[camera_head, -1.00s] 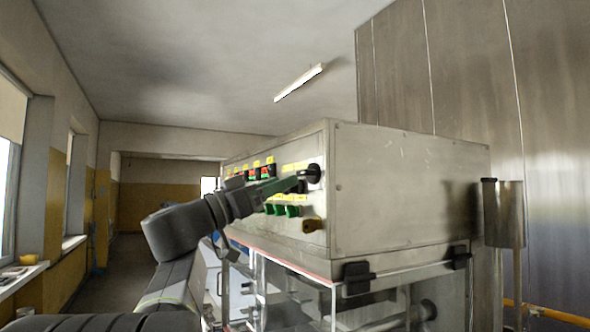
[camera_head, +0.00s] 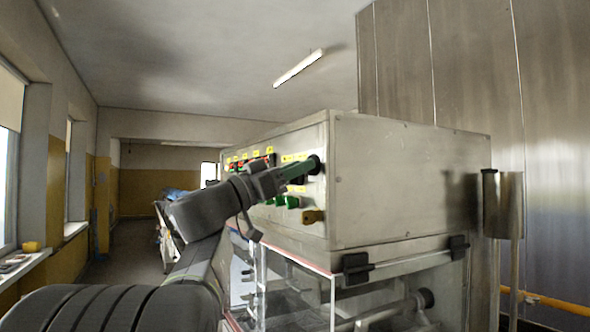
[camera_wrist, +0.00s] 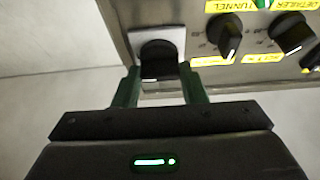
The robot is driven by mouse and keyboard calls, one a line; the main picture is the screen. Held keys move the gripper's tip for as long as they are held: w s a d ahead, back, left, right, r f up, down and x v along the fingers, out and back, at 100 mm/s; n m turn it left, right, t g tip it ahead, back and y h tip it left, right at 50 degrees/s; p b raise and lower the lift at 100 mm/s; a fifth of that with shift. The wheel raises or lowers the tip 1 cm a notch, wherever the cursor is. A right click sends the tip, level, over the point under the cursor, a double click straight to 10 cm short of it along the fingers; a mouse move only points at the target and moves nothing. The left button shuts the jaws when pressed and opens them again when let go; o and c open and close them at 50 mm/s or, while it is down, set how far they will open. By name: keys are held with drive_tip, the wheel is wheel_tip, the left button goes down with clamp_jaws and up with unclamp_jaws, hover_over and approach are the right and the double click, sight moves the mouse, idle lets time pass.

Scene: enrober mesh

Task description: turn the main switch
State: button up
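The main switch is a black knob on a pale square plate, at the upper middle of the wrist view (camera_wrist: 160,54). My gripper (camera_wrist: 160,82) has its two green fingers apart, one on each side of the knob's lower part. A narrow gap seems to remain, though contact is hard to judge. In the head view my gripper (camera_head: 299,169) reaches the near upper corner of the control panel (camera_head: 322,228), and its fingers largely hide the switch there.
Other black knobs with yellow labels, such as the tunnel knob (camera_wrist: 224,36), sit close right of the switch. A clear guard (camera_head: 297,285) hangs under the cabinet.

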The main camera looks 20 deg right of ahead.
drive_tip(key=shift+f+n+t+b, duration=0.1)
drive_tip(key=shift+n+t+b, duration=0.3)
drive_tip(key=shift+n+b, duration=0.15)
drive_tip(key=n+t+y+p, duration=0.1)
drive_tip(key=n+t, duration=0.1)
drive_tip(key=n, duration=0.4)
drive_tip(key=r+n+t+y+p, duration=0.1)
drive_tip(key=n+t+y, duration=0.1)
drive_tip(key=n, duration=0.4)
drive_tip(key=n+t+y, duration=0.2)
drive_tip(key=n, duration=0.4)
drive_tip(key=shift+s+r+p, duration=0.15)
drive_tip(key=shift+s+p, duration=0.2)
drive_tip(key=shift+p, duration=0.05)
drive_tip(key=n+y+p, duration=0.1)
drive_tip(key=n+p, duration=0.2)
drive_tip(key=shift+p, duration=0.3)
drive_tip(key=shift+f+n, duration=0.2)
drive_tip(key=shift+n, duration=0.15)
